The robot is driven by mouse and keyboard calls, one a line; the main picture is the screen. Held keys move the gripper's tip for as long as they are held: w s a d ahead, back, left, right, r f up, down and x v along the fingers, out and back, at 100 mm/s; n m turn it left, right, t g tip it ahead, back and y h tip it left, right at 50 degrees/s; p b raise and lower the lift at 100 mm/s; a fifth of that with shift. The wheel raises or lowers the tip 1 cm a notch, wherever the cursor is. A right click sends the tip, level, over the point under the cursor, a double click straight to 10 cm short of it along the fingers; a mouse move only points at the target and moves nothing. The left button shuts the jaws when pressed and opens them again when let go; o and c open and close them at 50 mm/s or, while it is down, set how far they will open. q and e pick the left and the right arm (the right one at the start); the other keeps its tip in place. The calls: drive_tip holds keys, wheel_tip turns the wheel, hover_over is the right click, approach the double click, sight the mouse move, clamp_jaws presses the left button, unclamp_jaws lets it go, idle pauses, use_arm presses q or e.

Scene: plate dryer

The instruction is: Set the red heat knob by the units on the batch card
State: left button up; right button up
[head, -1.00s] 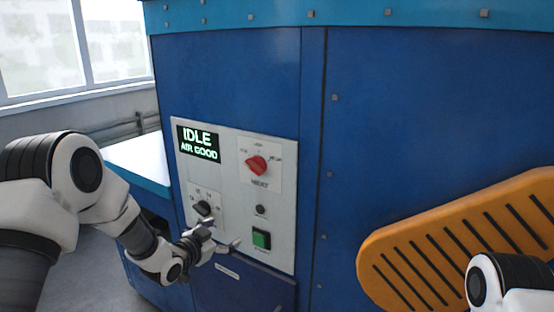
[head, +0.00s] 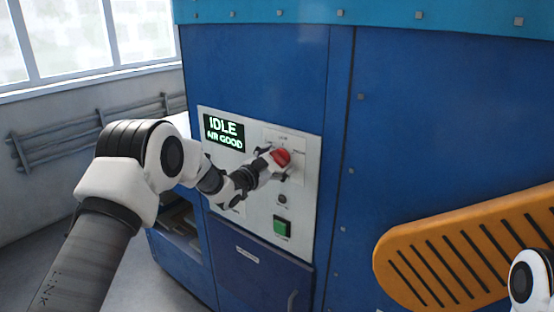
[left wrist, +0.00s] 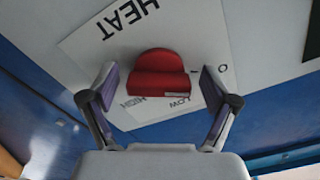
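The red heat knob (head: 282,157) sits on the upper right of the pale control panel (head: 302,195). It also shows in the left wrist view (left wrist: 159,72), upside down, with the words HEAT, LOW and HIGH around it. My left gripper (head: 277,160) is at the knob. In the left wrist view its fingers (left wrist: 159,84) stand open on both sides of the knob, with gaps between. I cannot tell exactly which mark the knob points to. My right gripper is out of view; only part of my right arm shows. I see no batch card.
The display (head: 224,132) reads IDLE and AIR GOOD. A green button (head: 282,227) and a small dark button (head: 282,199) are below the knob. My left arm hides most of the black selector area. An orange slotted panel (head: 450,255) stands at the right.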

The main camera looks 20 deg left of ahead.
use_arm(q)
drive_tip(key=c, duration=1)
drive_tip(key=shift+o, duration=0.2)
drive_tip(key=shift+f+m+b, duration=0.15)
drive_tip(key=shift+m+b, duration=0.25)
drive_tip(key=shift+b, duration=0.55)
drive_tip(key=m+b, duration=0.8)
drive_tip(key=b, duration=0.5)
drive_tip(key=shift+w, duration=0.1)
drive_tip(key=m+b, duration=0.8)
drive_tip(key=b, duration=0.1)
drive_tip(key=m+b, duration=0.3)
drive_tip(key=m, duration=0.1)
drive_tip(key=shift+d+r+m+b, duration=0.1)
drive_tip(key=shift+r+m+b, duration=0.1)
drive_tip(key=shift+m+b, duration=1.05)
drive_tip(key=shift+m, duration=0.45)
